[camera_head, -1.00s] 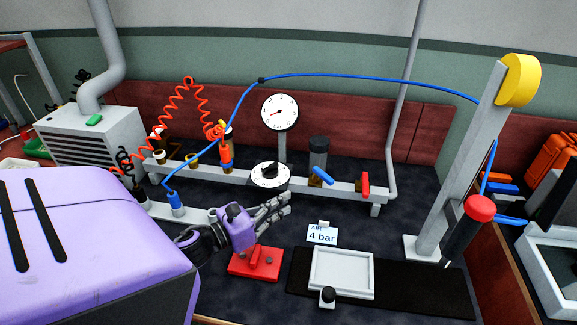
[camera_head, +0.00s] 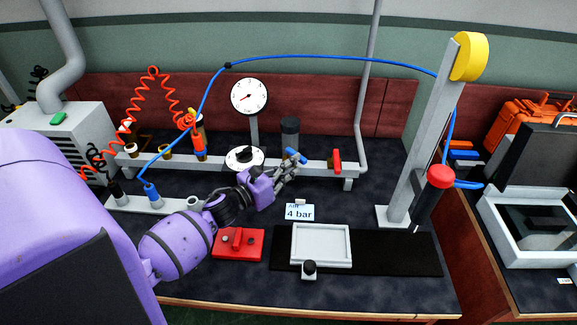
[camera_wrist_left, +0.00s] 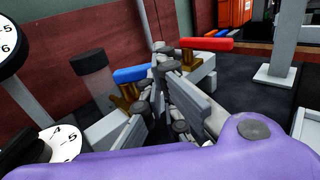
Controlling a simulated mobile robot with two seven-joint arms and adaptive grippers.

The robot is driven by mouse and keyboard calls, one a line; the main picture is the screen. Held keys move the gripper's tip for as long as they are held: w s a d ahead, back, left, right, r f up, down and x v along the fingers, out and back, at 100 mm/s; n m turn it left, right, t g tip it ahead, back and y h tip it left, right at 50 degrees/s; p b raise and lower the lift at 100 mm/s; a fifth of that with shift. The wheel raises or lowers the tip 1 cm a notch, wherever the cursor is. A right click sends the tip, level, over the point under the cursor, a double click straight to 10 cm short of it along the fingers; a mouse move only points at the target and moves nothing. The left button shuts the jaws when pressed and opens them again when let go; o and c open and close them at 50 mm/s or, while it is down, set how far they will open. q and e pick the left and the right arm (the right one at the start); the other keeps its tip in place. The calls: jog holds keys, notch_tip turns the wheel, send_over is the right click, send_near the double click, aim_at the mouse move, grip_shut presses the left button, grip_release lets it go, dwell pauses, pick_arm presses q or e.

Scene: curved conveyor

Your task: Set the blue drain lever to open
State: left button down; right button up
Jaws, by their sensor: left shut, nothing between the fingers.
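The blue drain lever (camera_head: 296,155) is on the grey pipe rail, below the dark-topped clear cylinder (camera_head: 290,135). In the head view it slants from upper left to lower right. The left wrist view shows the blue lever (camera_wrist_left: 130,74) on a brass fitting, left of my fingers. My left gripper (camera_head: 289,166) is shut and empty, its fingertips at the lever's near side. In the left wrist view my left fingers (camera_wrist_left: 164,75) stand between the blue lever and the red lever (camera_wrist_left: 207,44). I cannot tell whether they touch the blue lever. My right gripper is not in view.
The red lever (camera_head: 337,160) is right of the blue one. A 4 bar card (camera_head: 300,212), a white tray (camera_head: 321,245) and a red block (camera_head: 238,244) lie nearer on the bench.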

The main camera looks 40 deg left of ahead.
pick_arm(q)
jog(key=shift+w+d+f+n+y+b, duration=0.1)
jog(key=shift+w+d+n+y+b, duration=0.3)
jog(key=shift+w+y, duration=0.25)
